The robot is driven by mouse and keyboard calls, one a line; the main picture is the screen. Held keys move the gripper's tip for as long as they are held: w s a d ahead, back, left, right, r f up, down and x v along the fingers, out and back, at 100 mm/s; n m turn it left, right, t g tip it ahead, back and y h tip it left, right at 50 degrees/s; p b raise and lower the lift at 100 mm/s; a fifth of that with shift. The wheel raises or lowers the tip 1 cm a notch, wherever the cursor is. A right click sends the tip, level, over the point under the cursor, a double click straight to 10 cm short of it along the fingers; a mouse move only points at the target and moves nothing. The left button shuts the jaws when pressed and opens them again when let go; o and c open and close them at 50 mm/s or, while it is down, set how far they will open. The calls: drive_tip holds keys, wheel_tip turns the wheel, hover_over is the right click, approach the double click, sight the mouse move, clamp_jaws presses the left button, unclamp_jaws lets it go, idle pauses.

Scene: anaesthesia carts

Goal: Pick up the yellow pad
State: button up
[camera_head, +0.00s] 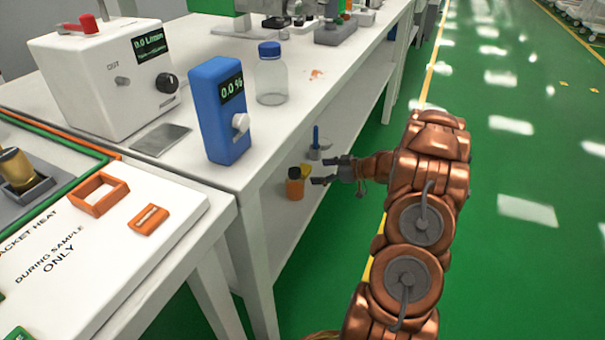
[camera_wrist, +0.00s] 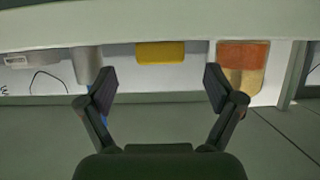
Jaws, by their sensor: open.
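The yellow pad (camera_wrist: 160,52) shows in the wrist view as a small yellow block, centred ahead of my gripper (camera_wrist: 160,84), whose two fingers are spread with nothing between them. In the head view a small part of the yellow pad (camera_head: 306,170) shows on the lower shelf, beside an orange-capped bottle (camera_head: 294,183). My gripper (camera_head: 327,171) is at the open side of that shelf, to the right of the pad. The gap between the fingertips and the pad is hard to judge. A pale edge across the top of the wrist view may hide part of the pad.
In the wrist view, a grey cylinder (camera_wrist: 88,66) is left of the pad and an orange-topped bottle (camera_wrist: 242,66) is right of it. The white bench top (camera_head: 300,105) overhangs the lower shelf (camera_head: 290,215). Green floor (camera_head: 490,270) is clear at right.

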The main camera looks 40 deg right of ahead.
sight(308, 170)
drive_tip(key=shift+r+b+x, duration=0.2)
drive_tip(key=shift+b+x, duration=0.45)
drive_tip(key=shift+x, duration=0.75)
drive_tip(key=shift+r+b+x, duration=0.2)
drive_tip(key=shift+b+x, duration=0.45)
drive_tip(key=shift+x, duration=0.75)
drive_tip(key=shift+w, duration=0.15)
drive_tip(key=c, duration=1)
drive_tip(key=shift+c, duration=0.2)
wheel_tip(308, 170, up, 10)
drive_tip(key=p, duration=0.4)
